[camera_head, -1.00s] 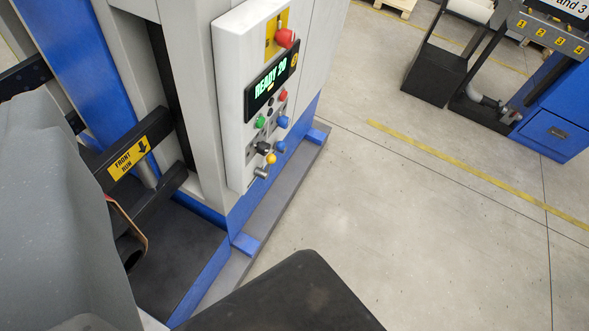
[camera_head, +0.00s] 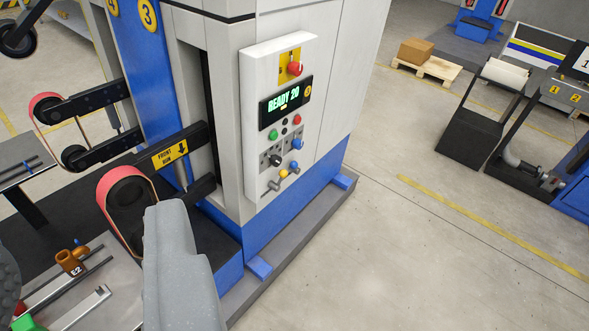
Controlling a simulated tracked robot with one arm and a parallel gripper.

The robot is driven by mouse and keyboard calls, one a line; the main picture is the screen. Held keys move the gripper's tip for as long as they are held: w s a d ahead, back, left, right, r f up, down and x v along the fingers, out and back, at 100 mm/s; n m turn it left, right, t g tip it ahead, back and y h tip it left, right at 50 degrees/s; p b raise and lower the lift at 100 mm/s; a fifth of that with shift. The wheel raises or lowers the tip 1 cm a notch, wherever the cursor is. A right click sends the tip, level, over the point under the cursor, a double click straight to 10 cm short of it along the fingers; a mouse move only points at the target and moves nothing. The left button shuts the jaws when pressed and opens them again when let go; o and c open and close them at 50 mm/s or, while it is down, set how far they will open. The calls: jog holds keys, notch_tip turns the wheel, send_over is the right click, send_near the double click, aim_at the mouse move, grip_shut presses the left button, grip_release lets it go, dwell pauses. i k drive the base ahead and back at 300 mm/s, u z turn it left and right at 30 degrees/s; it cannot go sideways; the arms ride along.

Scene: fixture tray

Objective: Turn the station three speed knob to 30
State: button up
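A white control panel (camera_head: 281,115) on the grey and blue machine faces the aisle, in the upper middle of the view. Its display (camera_head: 285,100) reads READY 20 in green. Below it is a black knob (camera_head: 276,160) on a grey plate, with blue knobs (camera_head: 297,144) to its right and a yellow one (camera_head: 283,174) below. The knob's scale is too small to read. A yellow round 3 (camera_head: 147,14) marks the blue column. A grey part of mine (camera_head: 180,270) stands at bottom left, apart from the panel. Fingertips cannot be made out.
A red emergency button (camera_head: 295,69) is at the panel's top. A grey base with blue feet (camera_head: 258,268) edges the machine.

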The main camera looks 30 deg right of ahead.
aim_at(275, 161)
jog(key=z, duration=0.6)
jog(key=i, duration=1)
jog(key=u, duration=0.1)
jog(key=k, duration=0.85)
jog(key=z, duration=0.55)
jog(key=i, duration=1.2)
jog(key=z, duration=0.25)
